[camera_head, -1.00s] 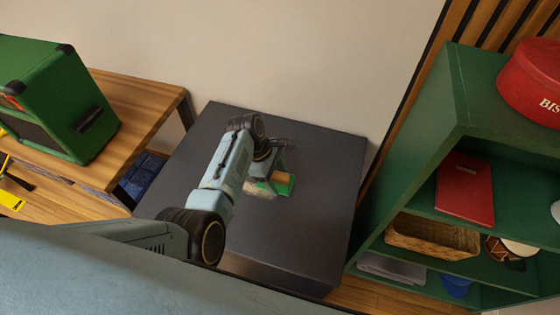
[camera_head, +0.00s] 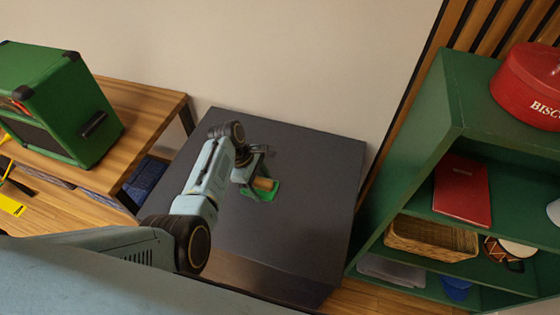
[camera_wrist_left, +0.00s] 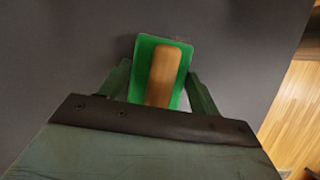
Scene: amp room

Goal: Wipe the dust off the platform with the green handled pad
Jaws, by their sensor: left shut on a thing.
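The green pad (camera_head: 268,193) with a wooden handle lies on the dark grey platform (camera_head: 313,205), near its middle. My left gripper (camera_head: 262,181) is shut on the pad's handle from above. In the left wrist view the pad (camera_wrist_left: 143,62) sits between the two fingers, handle lengthwise, and looks flat on the platform. A faint speckled trace of dust shows at the pad's far edge in that view. No clear dust patch shows in the head view; my arm covers part of the platform. My right gripper is not in view.
A green shelf unit (camera_head: 455,95) stands right of the platform, holding a red tin (camera_head: 528,85), a red book (camera_head: 462,190) and a basket (camera_head: 432,238). A wooden table (camera_head: 150,105) with a green amp (camera_head: 60,100) is at the left. The wall is behind.

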